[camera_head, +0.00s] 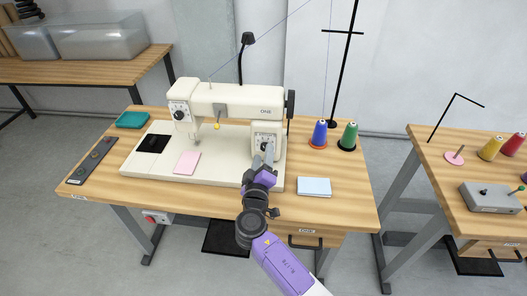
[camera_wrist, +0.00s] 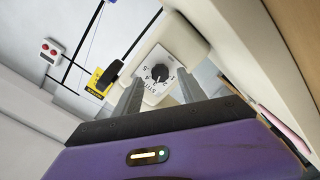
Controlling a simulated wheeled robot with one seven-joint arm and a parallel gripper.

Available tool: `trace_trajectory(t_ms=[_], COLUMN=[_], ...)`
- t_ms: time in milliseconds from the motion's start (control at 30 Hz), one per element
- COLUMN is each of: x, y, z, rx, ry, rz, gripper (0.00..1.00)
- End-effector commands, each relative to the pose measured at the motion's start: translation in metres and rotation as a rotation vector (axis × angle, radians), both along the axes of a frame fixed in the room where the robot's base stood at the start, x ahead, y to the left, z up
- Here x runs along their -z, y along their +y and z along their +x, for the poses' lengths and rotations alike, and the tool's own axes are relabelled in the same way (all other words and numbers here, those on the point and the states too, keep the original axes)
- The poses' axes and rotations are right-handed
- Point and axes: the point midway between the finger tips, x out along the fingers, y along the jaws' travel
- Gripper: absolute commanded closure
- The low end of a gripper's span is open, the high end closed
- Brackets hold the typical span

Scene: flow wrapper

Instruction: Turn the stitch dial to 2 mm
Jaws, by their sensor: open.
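The cream sewing machine (camera_head: 235,105) stands on the wooden table. The stitch dial (camera_head: 265,144) is on the front of its right pillar, partly behind my gripper in the head view. In the wrist view the dial (camera_wrist: 160,73) shows as a dark knob on a white plate with numbers around it; its exact setting is too small to read. My gripper (camera_head: 264,158) is open just in front of the dial. In the wrist view its two fingers (camera_wrist: 158,94) stand apart on either side below the knob, with nothing between them. I cannot tell whether they touch it.
Another dial (camera_head: 179,114) sits on the machine's left head. A pink cloth (camera_head: 187,162) lies on the machine bed. Blue (camera_head: 319,134) and green (camera_head: 348,136) thread cones stand to the right, and a light blue pad (camera_head: 314,187) lies near the front.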

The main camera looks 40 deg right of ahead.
Motion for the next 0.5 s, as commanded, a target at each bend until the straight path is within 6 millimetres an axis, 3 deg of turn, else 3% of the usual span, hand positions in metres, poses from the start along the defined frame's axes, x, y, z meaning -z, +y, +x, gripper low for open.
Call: trace_trajectory(t_ms=[200, 500], x=[0.0, 0.0], y=[-0.014, -0.015], z=[0.011, 0.012], rx=[-0.001, -0.003], ry=[0.0, 0.0], rz=[0.0, 0.0], gripper=[0.52, 0.54])
